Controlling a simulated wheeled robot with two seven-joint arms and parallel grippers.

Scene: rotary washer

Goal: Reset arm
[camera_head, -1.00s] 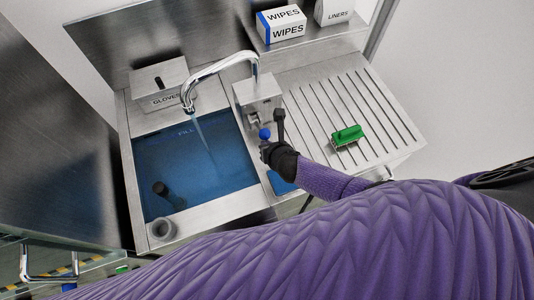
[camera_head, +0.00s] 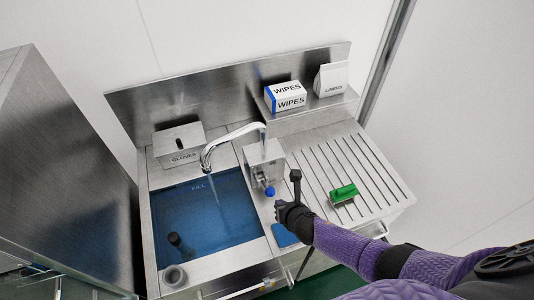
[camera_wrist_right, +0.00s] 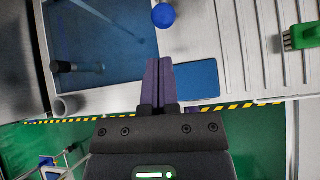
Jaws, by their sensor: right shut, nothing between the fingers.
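My right gripper (camera_head: 281,207) is shut and empty, just in front of the blue ball knob (camera_head: 270,191) on the metal tap box (camera_head: 264,165). In the right wrist view its closed fingers (camera_wrist_right: 158,65) point toward the blue knob (camera_wrist_right: 163,15), with a gap between them. A blue pad (camera_wrist_right: 196,80) lies beside and below the fingers. The right arm, in a purple sleeve, comes in from the lower right. My left gripper is not in view.
Water runs from the curved faucet (camera_head: 232,135) into the blue-filled sink (camera_head: 208,222). A green brush (camera_head: 343,193) lies on the ribbed drainboard (camera_head: 365,170). A gloves box (camera_head: 180,144) stands behind the sink; wipes (camera_head: 286,96) and liners (camera_head: 332,78) boxes stand on the shelf.

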